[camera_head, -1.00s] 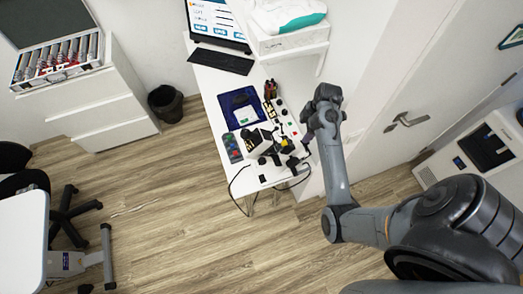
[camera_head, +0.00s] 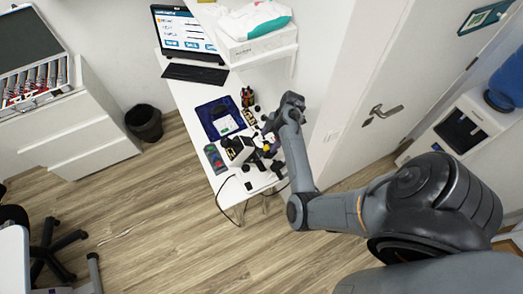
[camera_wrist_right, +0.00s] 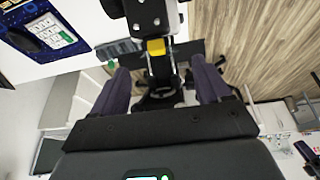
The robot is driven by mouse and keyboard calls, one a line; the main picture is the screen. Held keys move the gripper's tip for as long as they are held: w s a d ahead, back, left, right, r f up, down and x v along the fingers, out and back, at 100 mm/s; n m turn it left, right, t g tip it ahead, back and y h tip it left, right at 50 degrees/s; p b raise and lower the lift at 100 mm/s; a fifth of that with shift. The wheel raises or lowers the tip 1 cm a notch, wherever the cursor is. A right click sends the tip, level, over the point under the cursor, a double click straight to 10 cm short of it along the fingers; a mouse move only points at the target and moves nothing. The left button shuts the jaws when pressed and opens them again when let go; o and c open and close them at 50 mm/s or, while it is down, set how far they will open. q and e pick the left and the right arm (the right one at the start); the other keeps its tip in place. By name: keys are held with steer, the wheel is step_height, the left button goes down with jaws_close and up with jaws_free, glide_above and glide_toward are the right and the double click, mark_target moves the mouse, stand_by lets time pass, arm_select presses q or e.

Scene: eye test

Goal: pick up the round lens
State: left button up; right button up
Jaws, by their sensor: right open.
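My right gripper (camera_head: 270,126) is over the right side of the white table, close to a black and white instrument (camera_head: 238,150). In the right wrist view my right gripper (camera_wrist_right: 160,82) has its two purple-dark fingers apart. The instrument (camera_wrist_right: 150,14) stands just beyond them, with a yellow part (camera_wrist_right: 156,47). A dark ring-like shape (camera_wrist_right: 160,95) shows between the fingers; I cannot tell whether it is the round lens or part of something behind. No round lens can be made out surely in either view. My left gripper is not in view.
The white table (camera_head: 188,94) carries a blue mat (camera_head: 211,128), a red and green box (camera_head: 214,158), small bottles (camera_head: 247,97) and a laptop (camera_head: 186,36). A cable (camera_head: 219,196) hangs at the front. A door (camera_head: 362,100) is on the right.

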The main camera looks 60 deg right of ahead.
mark_target(265, 148)
steer(key=shift+p+x, duration=0.5)
steer(key=shift+x, duration=1.95)
steer(key=shift+d+f, duration=0.1)
steer(key=shift+d, duration=0.05)
steer(key=c, duration=1.1)
steer(key=shift+c, duration=0.4)
